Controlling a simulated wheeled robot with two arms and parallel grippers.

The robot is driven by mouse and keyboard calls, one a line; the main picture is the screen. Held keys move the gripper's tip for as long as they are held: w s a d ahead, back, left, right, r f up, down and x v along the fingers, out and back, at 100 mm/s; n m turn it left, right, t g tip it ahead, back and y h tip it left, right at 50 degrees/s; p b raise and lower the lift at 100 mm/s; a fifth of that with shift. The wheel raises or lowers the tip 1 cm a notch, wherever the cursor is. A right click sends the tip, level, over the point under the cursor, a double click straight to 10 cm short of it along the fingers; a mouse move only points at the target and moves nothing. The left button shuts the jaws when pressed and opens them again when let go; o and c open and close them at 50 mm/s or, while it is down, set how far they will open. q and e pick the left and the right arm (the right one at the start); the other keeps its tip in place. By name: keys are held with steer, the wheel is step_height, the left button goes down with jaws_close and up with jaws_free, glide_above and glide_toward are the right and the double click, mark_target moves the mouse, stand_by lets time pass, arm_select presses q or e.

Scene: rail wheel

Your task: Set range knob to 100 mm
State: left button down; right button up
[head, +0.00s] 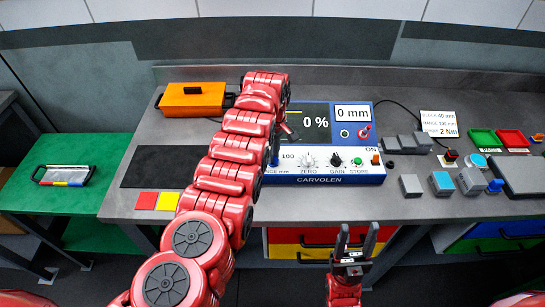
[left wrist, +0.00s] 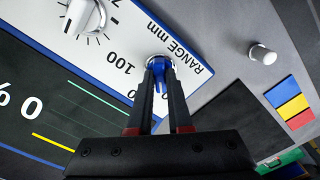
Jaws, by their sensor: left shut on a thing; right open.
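The blue and white CARVOLEN instrument (head: 325,180) stands on the grey bench, its screen reading 0 %. My left gripper (left wrist: 160,78) is shut on the blue range knob (left wrist: 159,64) beside the printed "RANGE mm" and "100" in the left wrist view. The fingers cover much of the knob, so I cannot tell its setting. My right gripper (head: 355,240) is open and empty in front of the bench.
The zero knob (head: 308,160), gain knob (head: 336,160) and store button (head: 357,161) are close by on the panel. A card (head: 439,124) stands behind. Several blocks (head: 411,185) lie to the right. An orange case (head: 193,99) lies at the back left.

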arm_select(q)
steer(key=shift+a+m, duration=0.1)
steer(key=shift+m, duration=1.7)
steer(key=m, duration=0.1)
steer(key=m+b, duration=0.1)
steer(key=m, duration=0.1)
steer(key=shift+f, duration=0.25)
steer(key=shift+r+m+b, duration=0.2)
steer(key=shift+m+b, duration=0.25)
steer(key=shift+m, duration=0.35)
